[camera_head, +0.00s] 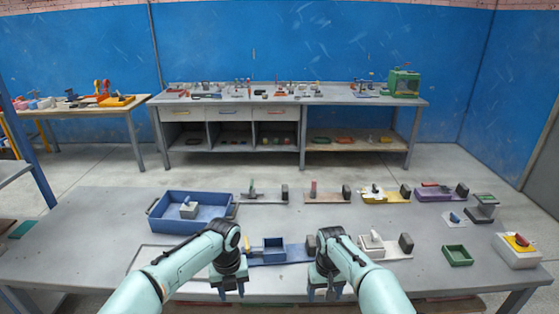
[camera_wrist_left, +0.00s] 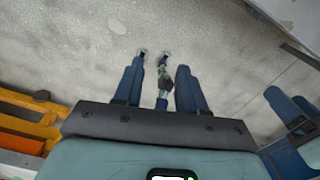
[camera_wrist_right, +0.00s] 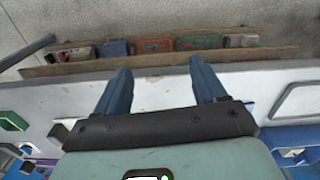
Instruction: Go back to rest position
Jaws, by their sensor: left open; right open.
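My left gripper (camera_head: 231,290) points down near the front edge of the grey table, left of centre. In the left wrist view its two blue fingers (camera_wrist_left: 158,75) stand apart, with floor beyond them. A small dark and blue thing shows between the fingers; I cannot tell what it is or how far away. My right gripper (camera_head: 324,293) also points down near the front edge, right of the left one. In the right wrist view its fingers (camera_wrist_right: 160,78) are apart and nothing is between them.
The grey table (camera_head: 90,235) holds a blue tray (camera_head: 165,226) with a grey block (camera_head: 189,209), a blue fixture (camera_head: 276,253) between my arms, a green tray (camera_head: 458,256) and several small fixtures. A low shelf (camera_wrist_right: 160,64) with coloured items lies below the front edge. A workbench (camera_head: 300,100) stands behind.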

